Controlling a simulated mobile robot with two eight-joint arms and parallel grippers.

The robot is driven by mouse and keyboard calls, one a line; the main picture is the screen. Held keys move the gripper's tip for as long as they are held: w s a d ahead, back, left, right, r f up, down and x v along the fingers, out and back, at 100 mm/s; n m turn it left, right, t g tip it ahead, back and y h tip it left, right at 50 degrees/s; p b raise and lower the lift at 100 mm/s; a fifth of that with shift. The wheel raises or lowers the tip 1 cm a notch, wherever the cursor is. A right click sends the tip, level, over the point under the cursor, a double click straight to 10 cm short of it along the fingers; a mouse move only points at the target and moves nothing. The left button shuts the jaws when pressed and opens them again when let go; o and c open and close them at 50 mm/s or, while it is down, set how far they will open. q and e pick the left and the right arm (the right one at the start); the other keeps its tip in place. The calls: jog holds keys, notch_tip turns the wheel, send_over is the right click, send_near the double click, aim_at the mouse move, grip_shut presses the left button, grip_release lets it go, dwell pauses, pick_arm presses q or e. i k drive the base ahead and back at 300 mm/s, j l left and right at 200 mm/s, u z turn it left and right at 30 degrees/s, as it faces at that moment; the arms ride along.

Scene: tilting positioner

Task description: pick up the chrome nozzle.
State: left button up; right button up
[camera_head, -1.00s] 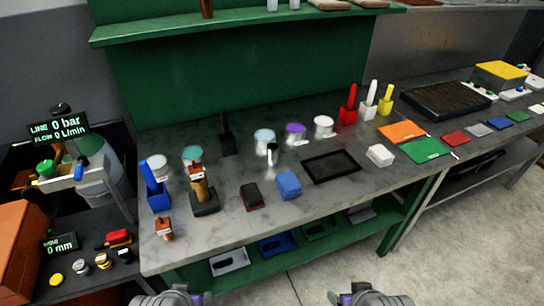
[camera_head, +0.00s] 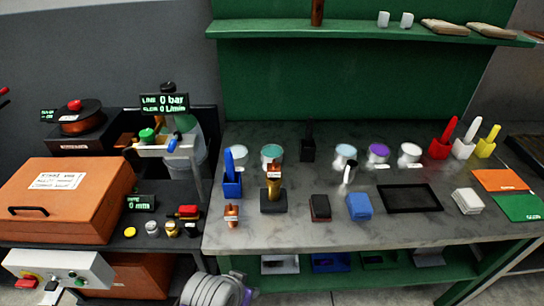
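A small silvery cylinder that looks like the chrome nozzle (camera_head: 152,229) stands on the dark side bench at the lower left. It is in a short row with a yellow round piece (camera_head: 130,232), a brass-coloured piece (camera_head: 172,229) and a dark piece (camera_head: 192,230). A grey rounded part of my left arm shows at the bottom edge, below and right of the row and apart from it. Its gripper fingers are out of the picture. My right arm and gripper do not show.
An orange case (camera_head: 68,198) stands left of the row, with a white control box (camera_head: 58,272) in front. A small green-lit display (camera_head: 141,202) and a red-topped piece (camera_head: 189,211) stand behind the row. The marble-topped workbench (camera_head: 300,237) is to the right, holding cans and tools.

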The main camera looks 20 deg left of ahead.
aim_at(351, 165)
jog(key=i+l, duration=0.15)
jog(key=l, duration=0.25)
jog(key=i+l, duration=0.15)
jog(key=l, duration=0.25)
jog(key=i+l, duration=0.15)
jog(key=l, duration=0.25)
jog(key=l+u, duration=0.15)
jog(key=u, duration=0.25)
jog(key=i+l+u, duration=0.1)
jog(key=u, duration=0.3)
jog(key=l+u, duration=0.2)
jog(key=u, duration=0.15)
jog(key=i+j+u, duration=0.1)
jog(key=i+u, duration=0.35)
jog(key=u, duration=0.15)
jog(key=j, duration=0.05)
